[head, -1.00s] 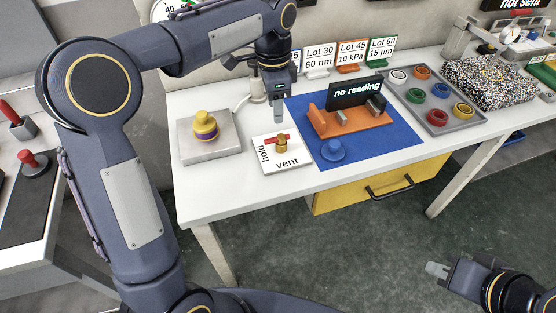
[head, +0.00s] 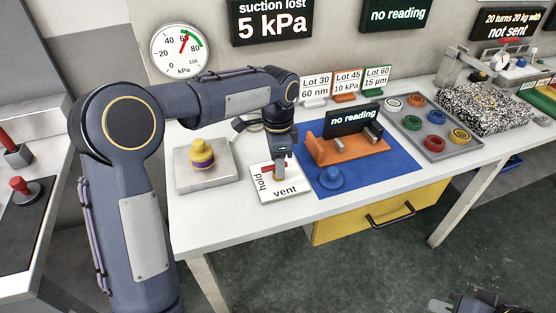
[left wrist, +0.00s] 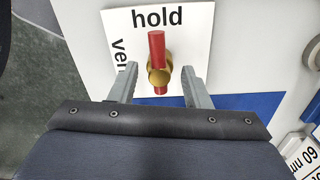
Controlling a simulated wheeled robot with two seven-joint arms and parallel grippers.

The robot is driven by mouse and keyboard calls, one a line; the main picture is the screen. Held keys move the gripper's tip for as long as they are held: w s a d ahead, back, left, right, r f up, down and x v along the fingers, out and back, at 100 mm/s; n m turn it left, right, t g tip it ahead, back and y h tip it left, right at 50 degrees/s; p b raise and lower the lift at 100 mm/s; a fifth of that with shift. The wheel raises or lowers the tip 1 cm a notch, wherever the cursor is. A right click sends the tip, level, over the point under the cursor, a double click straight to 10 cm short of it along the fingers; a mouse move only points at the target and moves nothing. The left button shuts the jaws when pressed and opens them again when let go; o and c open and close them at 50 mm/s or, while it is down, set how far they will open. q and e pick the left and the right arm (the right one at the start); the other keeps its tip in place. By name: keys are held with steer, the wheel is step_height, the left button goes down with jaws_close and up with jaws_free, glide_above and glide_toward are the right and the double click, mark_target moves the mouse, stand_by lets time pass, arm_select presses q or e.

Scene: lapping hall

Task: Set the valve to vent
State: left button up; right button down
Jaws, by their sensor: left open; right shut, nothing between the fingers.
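The valve (left wrist: 159,60) has a red bar handle on a brass hub, on a white plate (head: 266,191) marked "hold" and "vent". In the left wrist view the red bar points at "hold", and "vent" is on the left side. In the head view the left gripper (head: 279,173) hides much of the valve. My right gripper (head: 440,305) is shut and empty at the bottom right edge, partly cut off.
A grey block (head: 208,176) with a yellow and purple knob (head: 201,154) stands left of the plate. A wall screen (head: 270,20) reads "suction lost 5 kPa".

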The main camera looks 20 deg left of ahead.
arm_select(q)
jaws_close()
steer(key=shift+r, duration=0.1)
steer(key=n+p, duration=0.2)
steer(key=n, duration=0.1)
steer(key=shift+r+n, duration=0.1)
steer(key=shift+n, duration=0.2)
steer(key=n+p, duration=0.1)
steer(key=n, duration=0.3)
steer(key=shift+n+p, duration=0.3)
steer(key=shift+p, duration=0.05)
steer(key=n+p, duration=0.1)
steer(key=n, duration=0.4)
steer(key=shift+d, duration=0.1)
steer(key=shift+n+p, duration=0.65)
steer(key=shift+n, duration=1.65)
